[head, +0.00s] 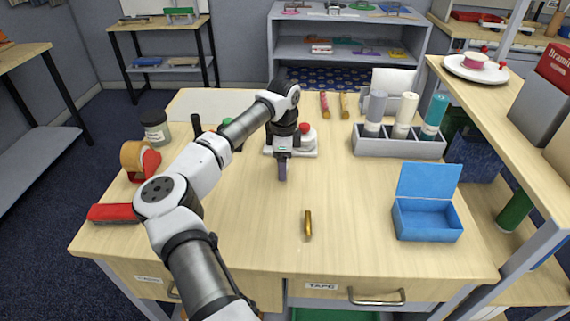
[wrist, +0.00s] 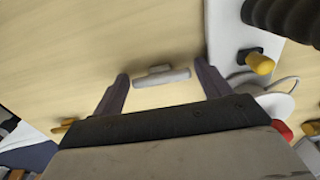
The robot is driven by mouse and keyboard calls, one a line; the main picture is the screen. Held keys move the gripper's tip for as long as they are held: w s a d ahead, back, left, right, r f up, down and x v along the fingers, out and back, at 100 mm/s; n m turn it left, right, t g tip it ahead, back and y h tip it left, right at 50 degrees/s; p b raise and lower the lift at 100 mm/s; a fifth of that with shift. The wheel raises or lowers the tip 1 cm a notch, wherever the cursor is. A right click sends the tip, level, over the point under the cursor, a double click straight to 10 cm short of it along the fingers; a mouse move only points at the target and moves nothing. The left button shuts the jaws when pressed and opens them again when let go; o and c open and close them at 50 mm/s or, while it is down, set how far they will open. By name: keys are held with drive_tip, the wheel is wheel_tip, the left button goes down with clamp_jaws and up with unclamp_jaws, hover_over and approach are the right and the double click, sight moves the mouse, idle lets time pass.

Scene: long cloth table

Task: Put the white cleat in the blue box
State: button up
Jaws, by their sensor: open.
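The white cleat (wrist: 168,77), a small pale bar with a short raised part, lies on the wooden tabletop in the wrist view. My gripper (wrist: 161,70) is open and empty, its two dark fingers on either side of the cleat in the picture. I cannot tell how far above the cleat they are. In the head view my gripper (head: 283,172) points down over the middle of the table, and I cannot make out the cleat there. The blue box (head: 427,219) stands at the table's right front with its lid raised at the back.
A brass-coloured piece (head: 308,226) lies in front of the gripper. A grey organizer (head: 399,147) with bottles stands behind the box. The table between gripper and box is clear.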

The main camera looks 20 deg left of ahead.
drive_tip(key=c, duration=0.8)
